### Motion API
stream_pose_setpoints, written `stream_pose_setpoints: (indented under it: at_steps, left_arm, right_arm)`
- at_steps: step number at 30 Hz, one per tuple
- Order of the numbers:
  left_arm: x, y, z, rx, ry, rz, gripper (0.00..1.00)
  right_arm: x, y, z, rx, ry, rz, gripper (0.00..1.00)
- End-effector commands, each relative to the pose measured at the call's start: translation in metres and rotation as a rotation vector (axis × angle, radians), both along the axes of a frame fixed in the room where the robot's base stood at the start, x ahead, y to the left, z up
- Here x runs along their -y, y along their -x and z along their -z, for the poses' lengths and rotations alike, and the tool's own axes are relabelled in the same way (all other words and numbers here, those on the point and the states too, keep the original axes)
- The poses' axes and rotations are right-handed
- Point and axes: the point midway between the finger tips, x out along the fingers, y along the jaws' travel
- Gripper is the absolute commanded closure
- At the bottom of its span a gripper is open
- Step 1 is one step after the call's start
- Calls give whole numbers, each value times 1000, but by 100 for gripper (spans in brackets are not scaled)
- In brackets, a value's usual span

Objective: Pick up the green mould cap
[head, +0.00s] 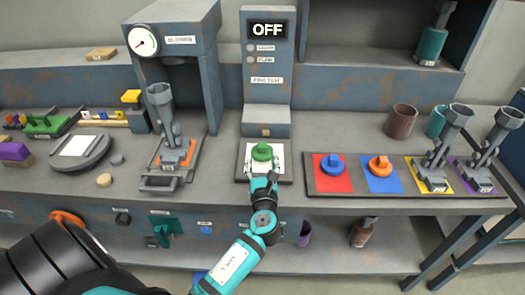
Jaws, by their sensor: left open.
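The green mould cap (262,152), round with a raised knob, sits on a white square pad (280,164) in front of the grey unit with the OFF display. My left gripper (262,180) is just in front of the cap, at the pad's near edge. It is open and holds nothing that I can see. From this angle I cannot tell whether its fingertips touch the cap. My right gripper is not in view.
To the right, a tray (403,203) has coloured squares bearing a blue cap (331,163), an orange cap (380,166) and two grey moulds. To the left stands a gauge press (211,70) with another grey mould (172,145). Brown (400,121) and teal cups stand behind the tray.

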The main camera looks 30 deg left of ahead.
Motion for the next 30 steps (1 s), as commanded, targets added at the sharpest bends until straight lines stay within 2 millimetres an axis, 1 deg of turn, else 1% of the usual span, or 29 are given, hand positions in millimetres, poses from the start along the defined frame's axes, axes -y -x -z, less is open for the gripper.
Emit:
stream_pose_setpoints:
  at_steps: [3,7,11,17,27,29,30]
  left_arm:
    - [-9,-19,-1,2,-1,-2,46]
    - [-18,-33,0,2,0,-1,46]
    - [-22,-38,1,1,1,-1,46]
    - [-22,-38,1,1,1,0,46]
    - [-22,-38,1,1,1,0,91]
    - [-22,-38,1,1,1,0,98]
    - [-22,-38,1,1,1,0,100]
  right_arm:
    - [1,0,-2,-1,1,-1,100]
    - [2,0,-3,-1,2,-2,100]
    - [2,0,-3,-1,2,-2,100]
    - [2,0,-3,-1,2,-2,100]
    - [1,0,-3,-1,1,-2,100]
    - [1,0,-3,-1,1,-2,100]
    - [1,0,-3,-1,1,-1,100]
